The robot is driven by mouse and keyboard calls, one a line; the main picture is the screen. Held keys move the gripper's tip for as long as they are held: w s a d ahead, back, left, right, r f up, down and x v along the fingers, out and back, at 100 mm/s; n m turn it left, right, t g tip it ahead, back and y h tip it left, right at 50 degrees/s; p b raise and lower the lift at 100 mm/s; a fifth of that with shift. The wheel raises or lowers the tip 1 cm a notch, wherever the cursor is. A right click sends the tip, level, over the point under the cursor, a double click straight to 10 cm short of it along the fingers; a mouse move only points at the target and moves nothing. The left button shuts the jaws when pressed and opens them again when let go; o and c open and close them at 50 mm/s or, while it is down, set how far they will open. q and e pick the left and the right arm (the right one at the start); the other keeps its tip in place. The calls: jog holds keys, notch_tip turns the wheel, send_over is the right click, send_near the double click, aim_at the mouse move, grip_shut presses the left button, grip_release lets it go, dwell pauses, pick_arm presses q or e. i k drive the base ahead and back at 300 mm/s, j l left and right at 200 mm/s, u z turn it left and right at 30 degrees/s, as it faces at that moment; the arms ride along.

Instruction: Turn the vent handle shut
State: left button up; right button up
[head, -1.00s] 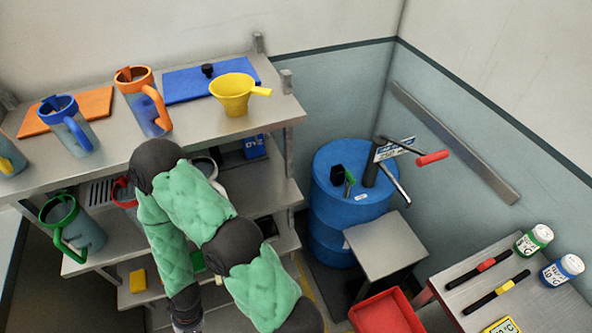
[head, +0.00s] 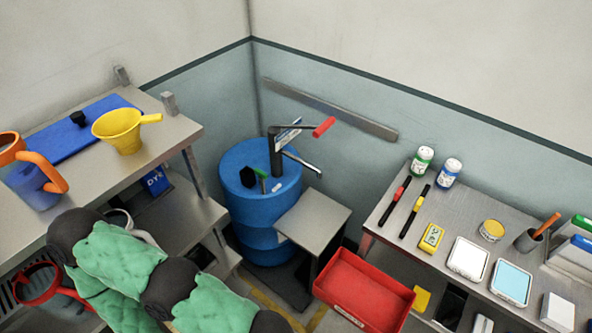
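A blue drum (head: 235,222) stands in the corner. On its lid are a small green lever (head: 262,173), which may be the vent handle, a black block-like fitting (head: 247,177) and a dark upright pump (head: 277,153) with a red grip (head: 324,127) and a metal spout (head: 303,163). The green lever is small, and I cannot tell whether its vent is open or shut. One of my arms, in a green and black sleeve, fills the lower left, apart from the drum. Neither gripper shows in the frame.
A grey stand (head: 313,218) is in front of the drum, with a red bin (head: 365,292) nearer. A metal shelf (head: 180,131) with a yellow funnel-like jug (head: 119,131) is on the left. A bench (head: 385,233) with bottles, markers and trays is on the right.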

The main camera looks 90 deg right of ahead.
aim_at(261, 175)
jog(key=z, duration=2.7)
